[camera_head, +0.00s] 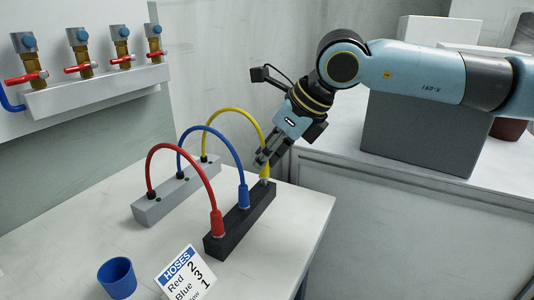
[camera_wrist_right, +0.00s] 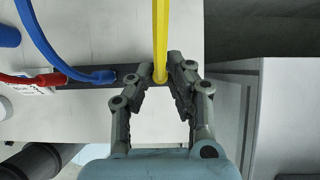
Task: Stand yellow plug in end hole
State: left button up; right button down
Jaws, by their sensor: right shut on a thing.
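The yellow plug (camera_head: 265,171) is the end of the yellow hose (camera_head: 240,112). It stands upright at the far end of the black block (camera_head: 231,231), with a pale tip just below it. I cannot tell how deep it sits in the end hole. My right gripper (camera_head: 262,160) is shut on the yellow plug from behind. In the right wrist view its fingers (camera_wrist_right: 160,88) close on either side of the yellow plug (camera_wrist_right: 160,72), over the end of the black block (camera_wrist_right: 125,73). My left gripper is not in view.
The blue plug (camera_head: 244,197) and red plug (camera_head: 217,224) stand in the black block. The grey block (camera_head: 177,196) holds the other hose ends. A blue cup (camera_head: 117,277) and a hose label card (camera_head: 187,277) are near the front. A valve rail (camera_head: 98,90) hangs at left.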

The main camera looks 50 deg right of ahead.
jog(key=shift+f+b, duration=0.55)
jog(key=shift+f, duration=0.3)
jog(key=c, duration=1.2)
grip_release()
jog(key=shift+r, duration=0.1)
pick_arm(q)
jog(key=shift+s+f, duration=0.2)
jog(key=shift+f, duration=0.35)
pick_arm(e)
jog(key=shift+o, duration=0.2)
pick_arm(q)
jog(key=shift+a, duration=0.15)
